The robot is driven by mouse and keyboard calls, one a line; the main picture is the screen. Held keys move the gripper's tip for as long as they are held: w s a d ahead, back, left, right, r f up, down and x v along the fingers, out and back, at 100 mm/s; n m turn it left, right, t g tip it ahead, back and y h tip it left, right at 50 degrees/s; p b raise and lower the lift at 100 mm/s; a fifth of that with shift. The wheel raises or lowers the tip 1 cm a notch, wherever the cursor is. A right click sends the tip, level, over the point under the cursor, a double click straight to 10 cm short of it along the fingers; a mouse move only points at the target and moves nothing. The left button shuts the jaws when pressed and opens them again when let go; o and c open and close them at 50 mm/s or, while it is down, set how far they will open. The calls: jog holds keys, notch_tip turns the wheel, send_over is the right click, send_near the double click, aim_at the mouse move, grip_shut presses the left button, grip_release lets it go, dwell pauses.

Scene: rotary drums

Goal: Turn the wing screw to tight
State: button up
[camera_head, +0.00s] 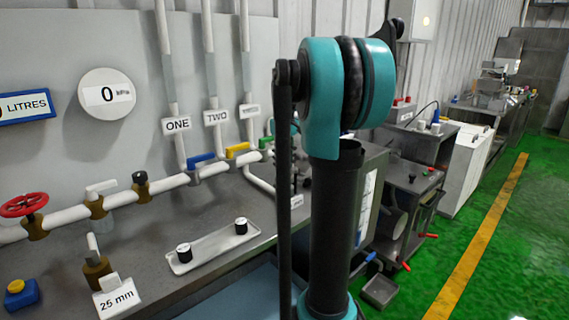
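I cannot pick out the wing screw in the head view; it may be hidden behind my arm or too small to tell. My own teal and black arm stands upright in the middle of the picture and covers part of the bench behind it. My gripper does not show clearly anywhere, so its place relative to the screw cannot be seen.
At left, a grey bench carries white pipework with a red handwheel (24,205), a blue lever (201,160) and a yellow lever (237,150). Right of my arm stands a dark machine (412,190); the green floor (500,270) is clear.

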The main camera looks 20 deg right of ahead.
grip_shut()
